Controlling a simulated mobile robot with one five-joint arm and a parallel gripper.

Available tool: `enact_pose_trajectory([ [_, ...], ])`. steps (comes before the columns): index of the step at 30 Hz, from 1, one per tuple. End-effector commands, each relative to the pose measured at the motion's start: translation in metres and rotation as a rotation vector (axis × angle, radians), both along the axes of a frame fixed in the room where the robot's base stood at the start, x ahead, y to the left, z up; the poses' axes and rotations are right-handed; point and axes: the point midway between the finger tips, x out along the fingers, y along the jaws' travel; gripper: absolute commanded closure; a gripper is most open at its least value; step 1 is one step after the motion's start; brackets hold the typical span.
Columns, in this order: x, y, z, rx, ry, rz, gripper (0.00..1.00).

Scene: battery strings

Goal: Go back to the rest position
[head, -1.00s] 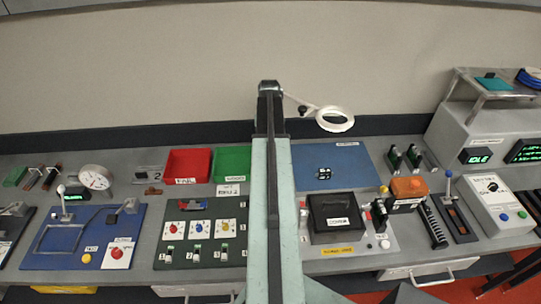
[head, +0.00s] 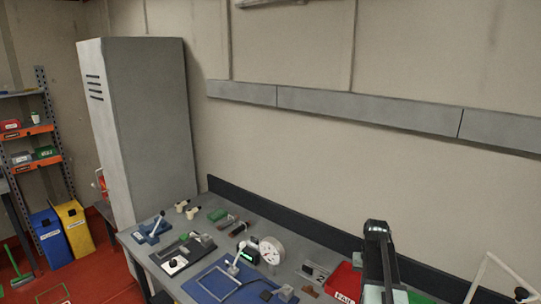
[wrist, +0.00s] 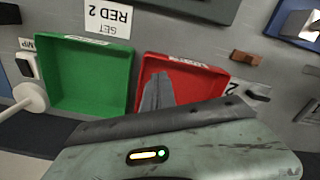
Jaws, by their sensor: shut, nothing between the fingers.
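My gripper (wrist: 158,92) shows in the wrist view as narrow grey fingers, shut and empty, in front of the red bin (wrist: 190,80). I cannot tell how far above the bin they are. In the head view my raised arm stands at the lower right, and the gripper's fingers cannot be made out. The red bin also shows there in part (head: 344,281), beside my arm. The green bin (wrist: 62,75) sits next to the red one in the wrist view.
The grey workbench (head: 215,240) holds a blue board (head: 215,281), a round dial gauge (head: 271,250) and several small parts. A tall grey cabinet (head: 150,130) stands at its far left. Red floor there is partly open.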

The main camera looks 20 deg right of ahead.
Motion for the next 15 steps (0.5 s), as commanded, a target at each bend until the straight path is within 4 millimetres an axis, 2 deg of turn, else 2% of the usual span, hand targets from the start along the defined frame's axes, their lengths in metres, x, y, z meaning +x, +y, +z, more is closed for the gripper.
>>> enact_pose_trajectory([
  [1, 0.012, 0.047, -0.004, 0.0, 0.0, 0.071, 1.0],
  [4, 0.027, 0.134, -0.008, 0.0, 0.0, 0.202, 1.0],
  [7, 0.026, 0.221, -0.013, 0.0, 0.0, 0.333, 1.0],
  [9, 0.017, 0.276, -0.015, 0.0, 0.0, 0.416, 1.0],
  [12, -0.003, 0.33, -0.017, -0.001, 0.0, 0.5, 1.0],
  [14, -0.019, 0.35, -0.018, -0.001, 0.0, 0.529, 1.0],
  [15, -0.028, 0.354, -0.017, -0.001, 0.0, 0.532, 1.0],
])
